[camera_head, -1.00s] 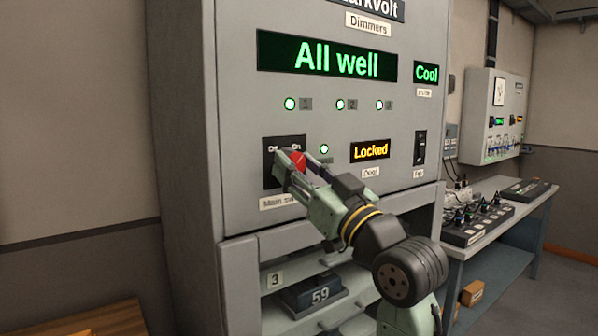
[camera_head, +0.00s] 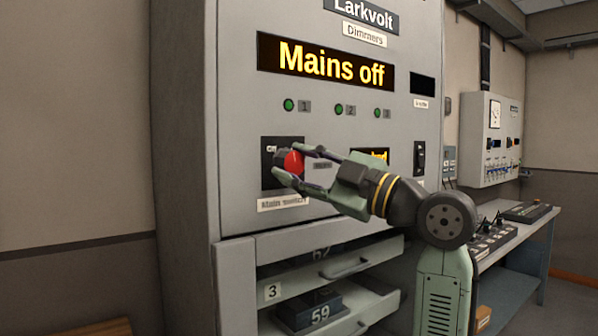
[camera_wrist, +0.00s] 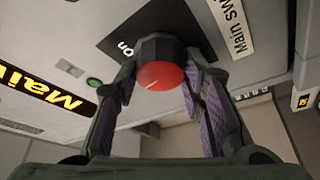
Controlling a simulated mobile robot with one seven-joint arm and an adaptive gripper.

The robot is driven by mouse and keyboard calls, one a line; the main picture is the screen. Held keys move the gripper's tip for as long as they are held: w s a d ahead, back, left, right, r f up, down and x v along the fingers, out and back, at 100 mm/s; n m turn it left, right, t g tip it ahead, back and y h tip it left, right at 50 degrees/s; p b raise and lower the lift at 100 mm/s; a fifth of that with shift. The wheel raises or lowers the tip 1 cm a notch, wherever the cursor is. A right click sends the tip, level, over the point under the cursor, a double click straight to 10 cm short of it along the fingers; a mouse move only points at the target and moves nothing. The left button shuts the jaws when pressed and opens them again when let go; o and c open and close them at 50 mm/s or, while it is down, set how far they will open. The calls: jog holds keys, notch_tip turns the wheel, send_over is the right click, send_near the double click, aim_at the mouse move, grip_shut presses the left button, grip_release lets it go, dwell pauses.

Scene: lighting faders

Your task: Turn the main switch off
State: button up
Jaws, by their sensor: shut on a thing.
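The main switch is a rotary knob with a red face (camera_head: 293,161) on a black plate (camera_head: 270,171), low on the front of the grey dimmer cabinet. Its label (camera_head: 283,202) is just below. My gripper (camera_head: 290,164) is closed around the knob from the right, with one finger on each side. In the wrist view the red knob (camera_wrist: 162,76) sits between the purple finger pads, and its white mark points toward the lower left. The word "On" shows beside it on the plate. The display (camera_head: 326,64) reads "Mains off" in amber.
Three indicator lights (camera_head: 339,109) are dull green. The small side display (camera_head: 423,84) is dark. The door display (camera_head: 375,157) is partly hidden by my gripper. A fan switch (camera_head: 420,158) is at the right. Below are dimmer drawers, one holding a module marked 59 (camera_head: 311,311).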

jog(key=n, duration=0.2)
jog(key=n+g, duration=0.1)
jog(key=n, duration=0.1)
jog(key=shift+r+g+p, duration=0.2)
jog(key=shift+g+p, duration=0.1)
jog(key=shift+p, duration=0.05)
jog(key=shift+n+g+h+p, duration=0.5)
jog(key=shift+n+h, duration=0.2)
jog(key=shift+n, duration=1.1)
jog(key=o, duration=1.1)
jog(key=shift+f, duration=0.1)
jog(key=shift+d, duration=0.1)
jog(key=v, duration=1.2)
jog(key=shift+d, duration=0.1)
